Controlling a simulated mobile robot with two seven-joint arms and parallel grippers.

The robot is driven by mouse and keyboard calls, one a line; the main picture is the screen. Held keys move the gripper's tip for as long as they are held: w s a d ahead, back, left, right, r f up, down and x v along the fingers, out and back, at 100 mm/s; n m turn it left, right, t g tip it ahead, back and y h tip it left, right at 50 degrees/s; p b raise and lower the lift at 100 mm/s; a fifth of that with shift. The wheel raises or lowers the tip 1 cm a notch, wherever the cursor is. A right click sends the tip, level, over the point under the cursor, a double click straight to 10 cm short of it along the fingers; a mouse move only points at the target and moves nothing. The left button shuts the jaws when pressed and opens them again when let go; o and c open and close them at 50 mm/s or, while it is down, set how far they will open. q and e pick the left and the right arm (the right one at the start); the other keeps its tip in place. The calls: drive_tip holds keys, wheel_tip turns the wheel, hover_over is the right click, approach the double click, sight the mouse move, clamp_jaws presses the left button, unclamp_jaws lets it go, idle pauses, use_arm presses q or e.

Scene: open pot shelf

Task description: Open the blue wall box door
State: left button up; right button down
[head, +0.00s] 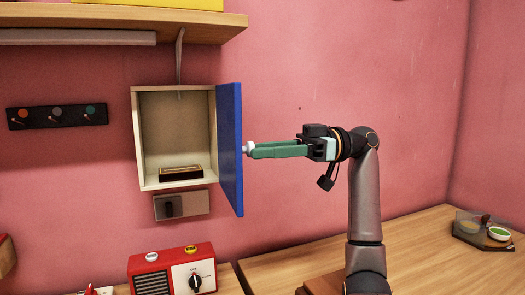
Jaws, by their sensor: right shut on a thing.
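The wall box (150,140) hangs on the pink wall, cream inside. Its blue door (230,150) stands swung wide out on the right side, seen nearly edge-on. A small dark box (181,173) lies on the floor of the wall box. My right gripper (252,150) is at the outer face of the door, with its green fingers shut on the white knob (248,148). My left gripper is not in view.
A wooden shelf (120,25) runs above the box. A dark hook rail (58,115) is on the wall to the left. A red radio (172,272) stands below. A tray with a green bowl (484,232) is on the wooden counter (425,255) at right.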

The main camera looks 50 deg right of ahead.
drive_tip(key=shift+d+f+g, duration=0.1)
drive_tip(key=shift+d+g, duration=0.05)
drive_tip(key=shift+g, duration=0.15)
idle(0.4)
drive_tip(key=c, duration=0.6)
unclamp_jaws()
drive_tip(key=v, duration=1.2)
drive_tip(key=shift+s+d+b, duration=0.2)
drive_tip(key=shift+d+b, duration=0.05)
drive_tip(key=shift+b, duration=0.15)
drive_tip(key=shift+f, duration=0.1)
